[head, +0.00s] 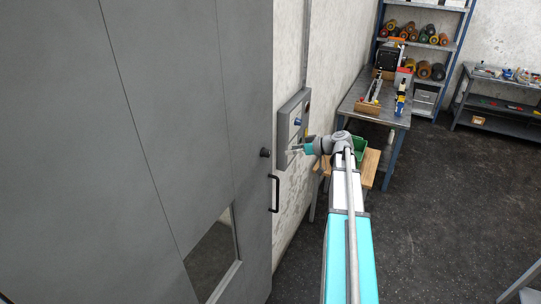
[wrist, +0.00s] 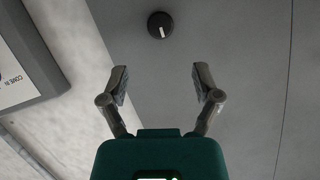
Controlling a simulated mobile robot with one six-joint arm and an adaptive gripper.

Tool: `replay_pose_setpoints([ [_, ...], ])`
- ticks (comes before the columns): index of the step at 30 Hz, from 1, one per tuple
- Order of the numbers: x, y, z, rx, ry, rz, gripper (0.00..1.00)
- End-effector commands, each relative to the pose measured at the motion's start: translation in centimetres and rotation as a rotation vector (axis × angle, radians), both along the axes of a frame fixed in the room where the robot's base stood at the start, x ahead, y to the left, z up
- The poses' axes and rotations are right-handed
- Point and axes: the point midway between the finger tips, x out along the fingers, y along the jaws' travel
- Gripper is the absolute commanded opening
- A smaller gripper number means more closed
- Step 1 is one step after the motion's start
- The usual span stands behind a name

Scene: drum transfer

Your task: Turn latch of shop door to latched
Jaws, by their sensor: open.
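The grey shop door (head: 150,140) fills the left of the head view, and its face also shows in the wrist view (wrist: 230,50). Its latch is a round black knob (head: 265,153) near the door's right edge, above a black pull handle (head: 275,193). In the wrist view the knob (wrist: 160,25) is top centre, beyond my fingertips, with a white mark running from its middle towards the picture's bottom. My gripper (head: 291,150) points left towards the door. Its two fingers (wrist: 166,82) are spread and empty, apart from the knob.
A grey panel (head: 291,122) with a blue knob is on the wall right of the door, close to my gripper. A metal workbench (head: 366,102), a green bin (head: 360,147) and shelves (head: 453,45) stand behind. The floor (head: 440,190) at right is mostly clear.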

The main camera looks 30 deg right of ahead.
Motion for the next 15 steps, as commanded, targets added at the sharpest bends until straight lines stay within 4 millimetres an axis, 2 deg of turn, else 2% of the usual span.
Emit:
replay_pose_setpoints([
  [15, 5.3, 5.0, -3.1, 0.000, 0.000, 0.001, 0.81],
])
